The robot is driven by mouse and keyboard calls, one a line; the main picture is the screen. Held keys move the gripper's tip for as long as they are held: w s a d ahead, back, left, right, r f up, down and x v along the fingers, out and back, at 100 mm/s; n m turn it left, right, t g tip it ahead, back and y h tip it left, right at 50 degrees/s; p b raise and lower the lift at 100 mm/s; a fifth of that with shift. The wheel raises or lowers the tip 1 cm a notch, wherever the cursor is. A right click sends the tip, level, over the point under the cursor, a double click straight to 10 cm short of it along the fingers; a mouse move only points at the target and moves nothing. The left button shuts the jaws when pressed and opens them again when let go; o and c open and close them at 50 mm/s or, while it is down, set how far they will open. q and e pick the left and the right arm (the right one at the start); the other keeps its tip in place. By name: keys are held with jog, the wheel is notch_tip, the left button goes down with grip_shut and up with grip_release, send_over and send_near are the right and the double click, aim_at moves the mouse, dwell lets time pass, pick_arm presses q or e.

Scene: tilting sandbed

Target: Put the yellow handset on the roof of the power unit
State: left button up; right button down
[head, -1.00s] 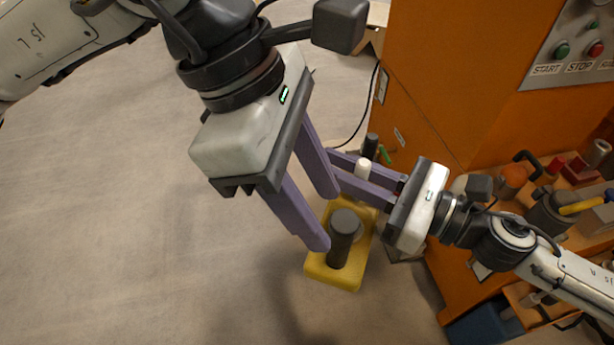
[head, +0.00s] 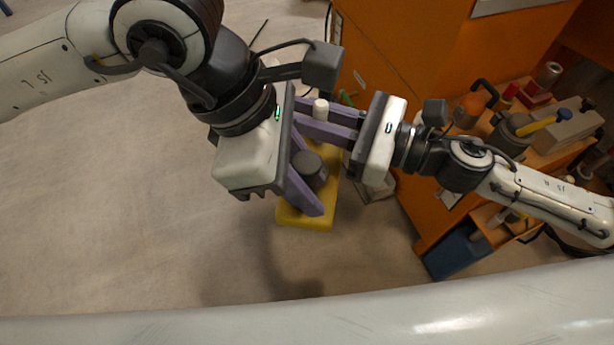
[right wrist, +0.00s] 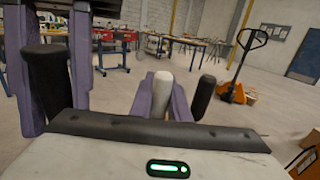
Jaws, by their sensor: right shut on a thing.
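The yellow handset (head: 313,218) is a flat yellow body with upright sticks; the grippers partly cover it. My right gripper (head: 308,120) is shut on its white stick (head: 320,109), which shows between the purple fingers in the right wrist view (right wrist: 157,95). My left gripper (head: 310,176) is open, its fingers on either side of the thick dark stick (head: 311,168). This stick also stands between the left fingers in the right wrist view (right wrist: 50,84). I cannot tell whether they touch it. I cannot make out for sure which thing is the power unit.
A large orange cabinet (head: 405,75) stands behind the right arm. A shelf with tools and several small items (head: 530,125) is at its right. A pale box (head: 378,190) sits near the cabinet's foot. The floor at left is clear.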

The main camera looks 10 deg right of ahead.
pick_arm(q)
grip_shut()
pick_arm(e)
jog(key=shift+r, duration=0.1)
pick_arm(q)
jog(key=shift+r, duration=0.1)
pick_arm(e)
jog(key=c, duration=1.6)
grip_release()
jog(key=shift+d, duration=0.1)
